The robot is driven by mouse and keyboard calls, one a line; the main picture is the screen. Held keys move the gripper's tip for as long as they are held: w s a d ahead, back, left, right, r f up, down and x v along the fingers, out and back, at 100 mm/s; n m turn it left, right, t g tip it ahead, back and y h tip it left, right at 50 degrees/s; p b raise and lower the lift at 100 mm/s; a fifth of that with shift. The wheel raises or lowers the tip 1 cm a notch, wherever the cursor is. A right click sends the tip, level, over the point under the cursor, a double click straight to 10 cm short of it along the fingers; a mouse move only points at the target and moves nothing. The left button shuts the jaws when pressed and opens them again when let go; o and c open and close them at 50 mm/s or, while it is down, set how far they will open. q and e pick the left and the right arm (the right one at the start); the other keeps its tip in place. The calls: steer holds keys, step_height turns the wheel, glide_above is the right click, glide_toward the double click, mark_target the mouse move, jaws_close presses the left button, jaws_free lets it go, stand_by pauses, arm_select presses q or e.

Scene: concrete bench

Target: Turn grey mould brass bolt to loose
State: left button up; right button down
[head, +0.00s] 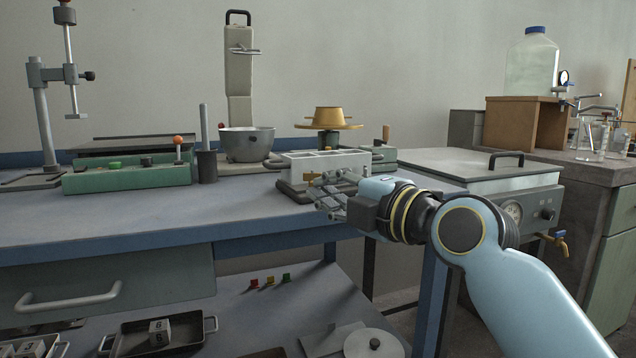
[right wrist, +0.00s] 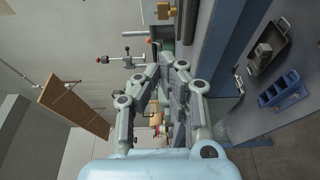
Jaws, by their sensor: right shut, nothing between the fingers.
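The grey mould (head: 322,161), a pale open-topped block, sits on a dark base near the right end of the blue bench. A small brass bolt (head: 311,178) shows on its front side, just above my fingers; its turned position is too small to tell. My right gripper (head: 323,196) is shut and empty in front of the mould, close to the bolt. I cannot tell whether it touches the bolt. In the right wrist view my right gripper's fingers (right wrist: 166,66) come together; I cannot make out the bolt there. My left gripper is out of view.
A metal bowl (head: 246,144) under a mixer stands left of the mould. A brass-coloured dish on a turntable (head: 328,126) stands behind it. A lidded grey bath (head: 480,172) is to the right. The bench front (head: 130,220) is clear.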

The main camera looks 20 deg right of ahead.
mark_target(315, 174)
steer(key=w+b, duration=0.1)
steer(key=w, duration=0.4)
steer(key=shift+w+d+f, duration=0.1)
steer(key=shift+w+d, duration=0.05)
steer(key=shift+w, duration=0.1)
steer(key=shift+w+d, duration=0.2)
steer(key=shift+w, duration=0.25)
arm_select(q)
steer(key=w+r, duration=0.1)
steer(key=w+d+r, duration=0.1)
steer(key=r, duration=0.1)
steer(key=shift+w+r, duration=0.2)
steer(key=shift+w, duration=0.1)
arm_select(e)
steer(key=n+y+b, duration=0.1)
steer(key=b, duration=0.2)
steer(key=d+g+y+b, duration=0.1)
steer(key=b, duration=0.2)
steer(key=w+d+n+g+y+b, duration=0.1)
steer(key=b, duration=0.2)
steer(key=shift+n+y, duration=0.3)
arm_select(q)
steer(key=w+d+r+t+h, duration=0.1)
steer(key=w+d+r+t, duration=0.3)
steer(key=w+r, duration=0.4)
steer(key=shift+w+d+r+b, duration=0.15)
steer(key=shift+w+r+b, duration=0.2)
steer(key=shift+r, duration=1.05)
arm_select(e)
steer(key=shift+w+d, duration=0.15)
